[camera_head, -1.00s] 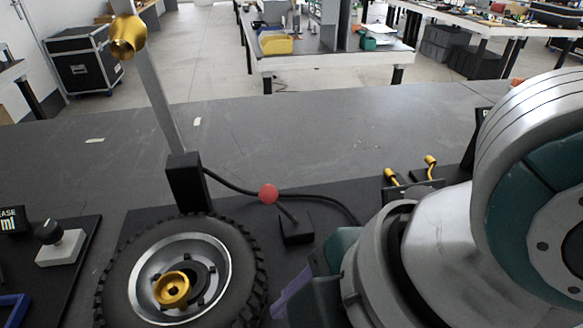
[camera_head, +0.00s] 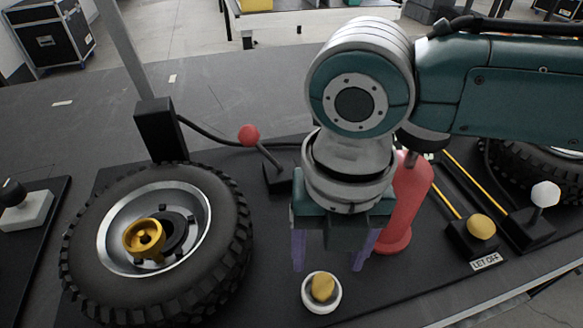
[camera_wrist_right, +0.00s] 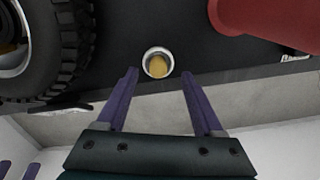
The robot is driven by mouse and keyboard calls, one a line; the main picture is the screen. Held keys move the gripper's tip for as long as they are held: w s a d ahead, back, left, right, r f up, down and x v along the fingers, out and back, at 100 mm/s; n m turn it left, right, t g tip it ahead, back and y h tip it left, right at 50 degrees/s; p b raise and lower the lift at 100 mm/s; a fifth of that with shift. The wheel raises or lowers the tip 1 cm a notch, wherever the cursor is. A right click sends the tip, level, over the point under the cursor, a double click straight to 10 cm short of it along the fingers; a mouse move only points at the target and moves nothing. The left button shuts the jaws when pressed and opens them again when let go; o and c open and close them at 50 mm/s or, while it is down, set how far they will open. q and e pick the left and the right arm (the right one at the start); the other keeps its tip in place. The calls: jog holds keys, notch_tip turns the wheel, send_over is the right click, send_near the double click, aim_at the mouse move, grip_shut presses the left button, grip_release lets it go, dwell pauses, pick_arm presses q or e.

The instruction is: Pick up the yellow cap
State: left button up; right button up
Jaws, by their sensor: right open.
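A small yellow cap (camera_head: 323,287) sits in a white round cup (camera_head: 308,302) near the front of the black board. In the right wrist view the cap (camera_wrist_right: 157,67) and the cup's rim (camera_wrist_right: 147,60) show just beyond the fingertips. My right gripper (camera_head: 332,262) points down with its two purple fingers apart and nothing between them. It is behind and above the cup in the head view. In the wrist view the fingertips (camera_wrist_right: 160,82) lie on either side of the line to the cup. My left gripper is out of view.
A black-tyred wheel (camera_head: 215,275) with a gold hub piece (camera_head: 143,237) lies left of the cup. A red upright object (camera_head: 408,200) stands close behind my right gripper. A red-knobbed lever (camera_head: 249,134) is behind; yellow (camera_head: 481,227) and white (camera_head: 545,194) knobs stand right.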

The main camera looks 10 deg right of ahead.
aim_at(324, 281)
jog(key=f, duration=0.4)
jog(key=shift+s+a+f+b, duration=0.15)
jog(key=shift+s+b, duration=0.15)
jog(key=shift+b, duration=0.05)
grip_shut()
